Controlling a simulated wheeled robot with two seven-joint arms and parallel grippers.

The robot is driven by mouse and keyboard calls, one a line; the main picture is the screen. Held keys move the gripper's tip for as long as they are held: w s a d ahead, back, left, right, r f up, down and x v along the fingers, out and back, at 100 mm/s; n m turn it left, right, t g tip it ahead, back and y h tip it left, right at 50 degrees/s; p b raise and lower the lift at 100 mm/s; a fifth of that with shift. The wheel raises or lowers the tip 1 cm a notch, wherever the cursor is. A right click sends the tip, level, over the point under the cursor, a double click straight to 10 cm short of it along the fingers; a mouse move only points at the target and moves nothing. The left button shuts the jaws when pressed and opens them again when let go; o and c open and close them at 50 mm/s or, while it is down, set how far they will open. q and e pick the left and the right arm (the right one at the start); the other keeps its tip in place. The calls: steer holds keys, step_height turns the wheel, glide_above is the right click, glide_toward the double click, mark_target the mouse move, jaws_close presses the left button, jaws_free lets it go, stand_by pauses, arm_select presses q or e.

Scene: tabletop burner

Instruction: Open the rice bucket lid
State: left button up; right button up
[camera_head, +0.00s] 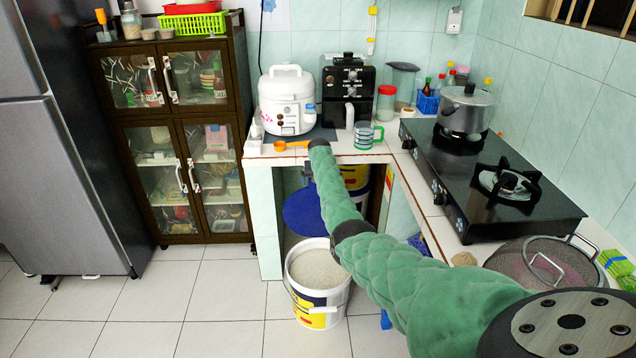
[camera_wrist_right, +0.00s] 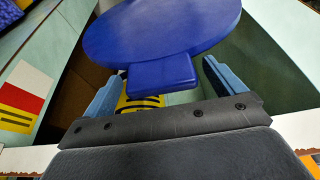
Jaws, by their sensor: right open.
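The rice bucket (camera_head: 305,303) is white with a yellow and blue label and stands on the floor in front of the counter. Its top is uncovered and pale rice shows inside. The round blue lid (camera_head: 300,214) is raised at the bucket's back, above the rim. In the right wrist view the lid (camera_wrist_right: 160,28) fills the top, and its square tab (camera_wrist_right: 162,77) lies between my right gripper's (camera_wrist_right: 160,88) two blue fingers. The fingers are open, with gaps beside the tab. In the head view this gripper is mostly hidden. My left gripper is not in view.
The tiled counter (camera_head: 345,150) holds a rice cooker (camera_head: 287,105), a green-striped mug (camera_head: 364,136) and an orange spoon (camera_head: 290,145). A gas stove (camera_head: 440,165) bears a pot (camera_head: 465,110). A cabinet (camera_head: 185,150) and fridge stand left. Floor before the cabinet is clear.

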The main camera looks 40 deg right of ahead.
steer(key=v, duration=0.6)
steer(key=shift+r, duration=0.3)
steer(key=shift+s, duration=0.15)
